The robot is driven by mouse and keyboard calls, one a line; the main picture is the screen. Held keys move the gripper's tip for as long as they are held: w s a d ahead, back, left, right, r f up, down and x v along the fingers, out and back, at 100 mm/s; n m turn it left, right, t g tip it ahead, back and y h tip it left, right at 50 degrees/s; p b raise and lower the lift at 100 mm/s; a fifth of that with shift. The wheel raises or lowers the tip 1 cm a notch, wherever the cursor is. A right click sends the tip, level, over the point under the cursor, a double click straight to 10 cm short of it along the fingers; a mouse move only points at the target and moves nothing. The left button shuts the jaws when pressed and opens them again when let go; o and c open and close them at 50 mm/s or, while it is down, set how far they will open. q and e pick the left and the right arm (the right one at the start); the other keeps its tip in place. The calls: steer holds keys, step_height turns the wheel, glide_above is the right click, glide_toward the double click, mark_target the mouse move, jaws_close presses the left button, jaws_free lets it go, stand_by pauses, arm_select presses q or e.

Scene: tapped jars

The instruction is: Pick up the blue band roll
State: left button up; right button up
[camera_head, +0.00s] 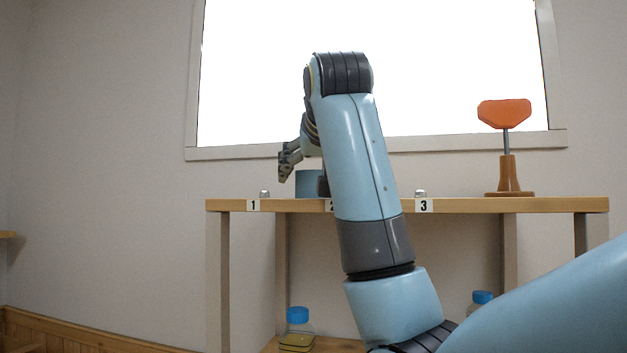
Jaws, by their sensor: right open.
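A blue-teal roll (308,183), which looks like the blue band roll, stands on the wooden table top near the label 2. My arm hides its right side and what lies behind. My right gripper (285,170) is open, just left of and slightly above the roll in the picture. Its fingers point downward and appear empty. I cannot tell how far in depth the fingers are from the roll. My left gripper is not in view.
The wooden table (470,205) bears labels 1 (253,206) and 3 (424,206), with small metal pieces (265,193) above them. An orange-topped stand (505,114) is at right. Below are a blue-lidded jar (297,315) and another (482,297). The table top between label 3 and the stand looks clear.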

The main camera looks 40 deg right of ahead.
steer(key=shift+w+d+f, duration=0.1)
steer(key=shift+w+f, duration=0.05)
steer(key=shift+w, duration=0.1)
steer(key=c, duration=1.3)
